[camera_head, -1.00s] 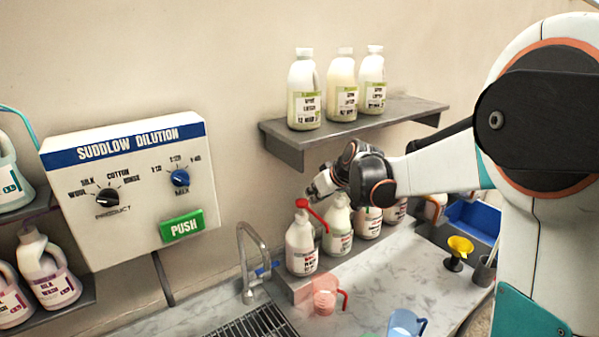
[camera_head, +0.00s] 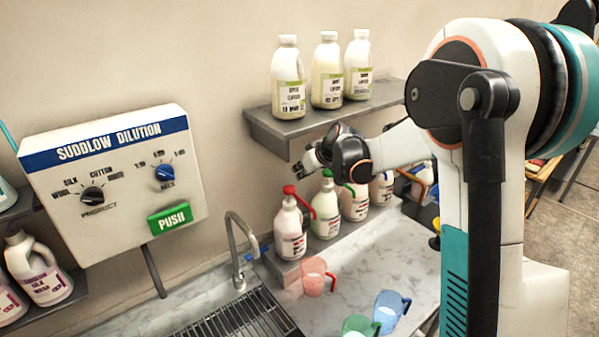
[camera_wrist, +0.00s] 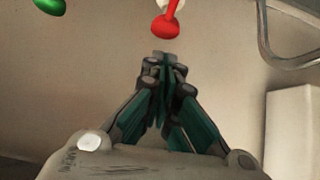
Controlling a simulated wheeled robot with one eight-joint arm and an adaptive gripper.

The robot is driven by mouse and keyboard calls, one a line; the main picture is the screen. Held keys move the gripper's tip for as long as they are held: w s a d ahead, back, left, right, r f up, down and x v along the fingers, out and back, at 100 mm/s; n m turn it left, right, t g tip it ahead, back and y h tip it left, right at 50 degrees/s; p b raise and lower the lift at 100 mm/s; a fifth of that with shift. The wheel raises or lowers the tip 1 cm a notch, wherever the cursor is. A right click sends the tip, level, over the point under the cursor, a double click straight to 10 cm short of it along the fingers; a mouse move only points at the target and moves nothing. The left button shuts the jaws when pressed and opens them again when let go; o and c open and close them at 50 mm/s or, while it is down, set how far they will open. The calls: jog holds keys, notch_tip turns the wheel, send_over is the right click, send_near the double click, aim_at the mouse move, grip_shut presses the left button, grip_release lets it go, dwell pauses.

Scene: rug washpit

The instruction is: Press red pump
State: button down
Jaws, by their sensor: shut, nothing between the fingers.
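The red pump (camera_head: 289,190) tops the leftmost white bottle (camera_head: 290,232) in the row on the low ledge behind the counter. Its red spout points to the lower right. In the wrist view the red pump (camera_wrist: 165,27) is just beyond my fingertips, near the top middle. My gripper (camera_head: 299,171) is shut and empty, a little above and to the right of the red pump in the head view. The shut fingers (camera_wrist: 162,62) also show in the wrist view, with a visible gap between them and the pump.
A green-pump bottle (camera_head: 325,211) stands close on the right, with more pump bottles beyond. A grey shelf (camera_head: 290,130) with three bottles hangs above my gripper. A tap (camera_head: 237,250) stands to the left. Red, green and blue jugs are on the counter in front.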

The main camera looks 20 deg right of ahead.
aim_at(290, 188)
jog(key=p+x, duration=0.1)
jog(key=x, duration=0.7)
jog(key=shift+f, duration=0.1)
